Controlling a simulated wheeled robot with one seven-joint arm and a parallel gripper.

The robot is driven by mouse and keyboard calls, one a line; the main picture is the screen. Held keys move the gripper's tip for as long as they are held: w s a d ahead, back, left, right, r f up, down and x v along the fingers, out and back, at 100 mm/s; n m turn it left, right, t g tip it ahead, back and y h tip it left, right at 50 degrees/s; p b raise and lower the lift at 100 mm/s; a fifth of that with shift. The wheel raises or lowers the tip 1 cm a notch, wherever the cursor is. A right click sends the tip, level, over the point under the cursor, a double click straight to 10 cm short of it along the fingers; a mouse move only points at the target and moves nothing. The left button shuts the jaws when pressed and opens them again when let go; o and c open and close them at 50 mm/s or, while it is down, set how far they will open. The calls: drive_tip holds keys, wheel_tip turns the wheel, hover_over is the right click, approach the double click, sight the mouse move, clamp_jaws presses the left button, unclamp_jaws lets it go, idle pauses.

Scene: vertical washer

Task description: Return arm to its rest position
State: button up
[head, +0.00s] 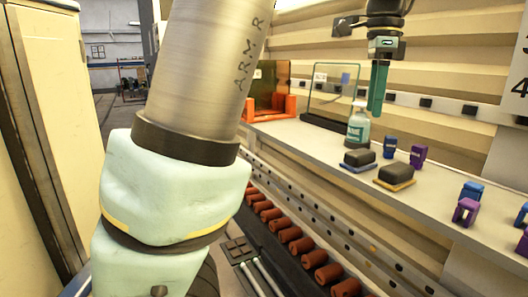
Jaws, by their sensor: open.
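My arm fills the left and middle of the head view, with a grey metal link (205,70) and a pale mint-covered joint (170,190) close to the camera. The arm leaves the picture at the top. My gripper (376,112) hangs at the upper right, its teal fingers pointing down above the shelf. The fingers overlap from this angle; they are open, and I see nothing held between them. The gripper appears clear of the shelf and the bottle.
A long grey shelf (330,140) holds a spray bottle (358,128), two dark sponge-like blocks (397,174), and several small blue and purple clips (466,211). Clear panels (335,95) stand at its far end. Red-brown rollers (302,246) line up below. A cream cabinet (55,120) stands left.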

drive_tip(key=w+a+f+n, duration=0.4)
drive_tip(key=a+f+n, duration=0.6)
drive_tip(key=a+f, duration=0.6)
drive_tip(key=s+a+f+n, duration=0.4)
drive_tip(key=a, duration=0.2)
drive_tip(key=s+a+f+n+t, duration=0.1)
drive_tip(key=s+a+f+n, duration=0.3)
drive_tip(key=a, duration=0.3)
drive_tip(key=shift+s+a+f+n, duration=0.15)
drive_tip(key=shift+f+n, duration=0.6)
drive_tip(key=shift+n, duration=0.05)
